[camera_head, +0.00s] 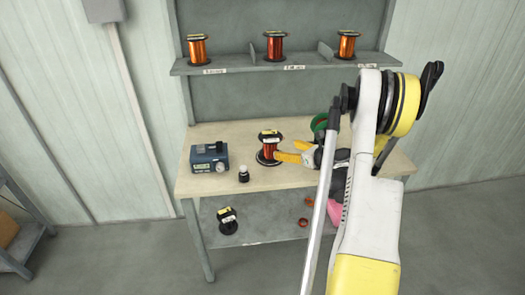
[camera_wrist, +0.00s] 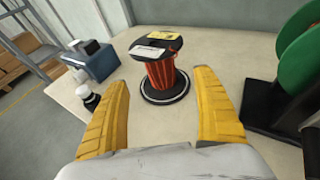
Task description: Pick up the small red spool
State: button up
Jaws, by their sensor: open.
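A red-wound spool (camera_head: 268,151) with black flanges and pale labels on top stands upright on the workbench. In the wrist view the spool (camera_wrist: 162,72) stands ahead of my gripper, in line with the gap between the fingers. My gripper (camera_head: 289,152) is open, with its yellow fingers just right of the spool. In the wrist view the gripper (camera_wrist: 160,92) is empty, with one finger on each side of the gap. Another red spool (camera_head: 275,46) stands on the upper shelf between two orange ones.
A blue device (camera_head: 209,158) and a dark bottle (camera_head: 244,174) stand left on the bench (camera_head: 215,184). A green reel (camera_wrist: 303,45) on a black stand is close on the right. A black spool (camera_head: 228,221) and small reddish items (camera_head: 303,222) lie on the lower shelf.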

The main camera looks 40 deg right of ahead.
aim_at(276, 147)
jog(key=b+x, duration=0.1)
jog(key=x, duration=0.3)
jog(key=shift+w+f, duration=0.15)
jog(key=shift+w, duration=0.1)
jog(key=b+x, duration=0.1)
jog(key=x, duration=0.2)
jog(key=b+x, duration=0.1)
jog(key=x, duration=0.2)
jog(key=shift+r+b, duration=0.25)
jog(key=shift+b, duration=0.1)
jog(key=shift+r, duration=0.1)
jog(key=c, duration=1.5)
